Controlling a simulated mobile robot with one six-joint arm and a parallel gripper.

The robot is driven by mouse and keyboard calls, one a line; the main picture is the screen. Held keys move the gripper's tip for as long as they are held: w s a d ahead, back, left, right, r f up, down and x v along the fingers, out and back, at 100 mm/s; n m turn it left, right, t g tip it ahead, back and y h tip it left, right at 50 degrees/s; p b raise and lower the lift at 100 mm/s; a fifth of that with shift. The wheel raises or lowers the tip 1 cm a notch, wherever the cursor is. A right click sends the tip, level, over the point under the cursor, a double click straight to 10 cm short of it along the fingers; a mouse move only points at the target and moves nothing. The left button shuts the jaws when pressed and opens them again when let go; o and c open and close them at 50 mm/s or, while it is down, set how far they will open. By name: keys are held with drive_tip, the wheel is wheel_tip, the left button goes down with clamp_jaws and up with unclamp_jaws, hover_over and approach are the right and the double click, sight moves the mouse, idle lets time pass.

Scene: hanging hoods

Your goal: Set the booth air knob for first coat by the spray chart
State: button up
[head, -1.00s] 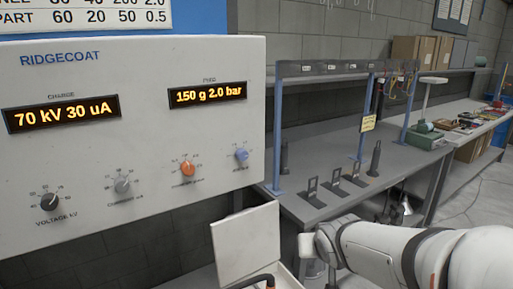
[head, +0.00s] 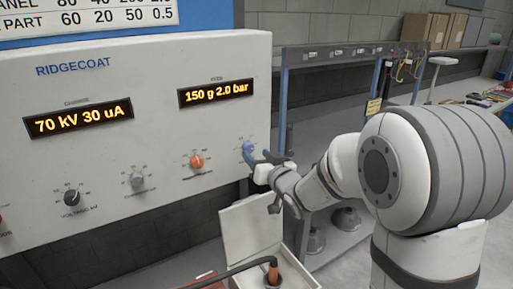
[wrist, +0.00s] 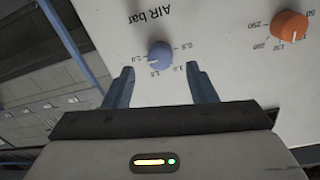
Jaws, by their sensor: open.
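The blue air knob (head: 248,148) is at the right end of the knob row on the white RIDGECOAT panel (head: 150,140). In the wrist view the air knob (wrist: 159,55) sits under an upside-down "AIR bar" label, its pale mark toward 2.0. The right display (head: 216,94) reads 150 g 2.0 bar. The spray chart (head: 88,20) is cut off at the top; a PART row reads 60 20 50 0.5, and no first coat row shows. My gripper (head: 264,180) is open at the knob. In the wrist view its fingers (wrist: 162,82) stand either side, apart from it.
The orange knob (head: 197,161) is left of the air knob, with grey (head: 137,179) and black (head: 71,197) knobs further left. An open pale box (head: 250,228) is below my gripper. A workbench with a blue-posted rack (head: 285,100) is behind my arm.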

sight(251, 149)
drive_tip(key=shift+p+x, duration=0.5)
drive_tip(key=shift+x, duration=1.35)
drive_tip(key=shift+c, duration=0.3)
drive_tip(key=c, duration=0.9)
drive_tip(key=shift+d, duration=0.15)
drive_tip(key=shift+s, duration=0.1)
drive_tip(key=shift+b, duration=0.45)
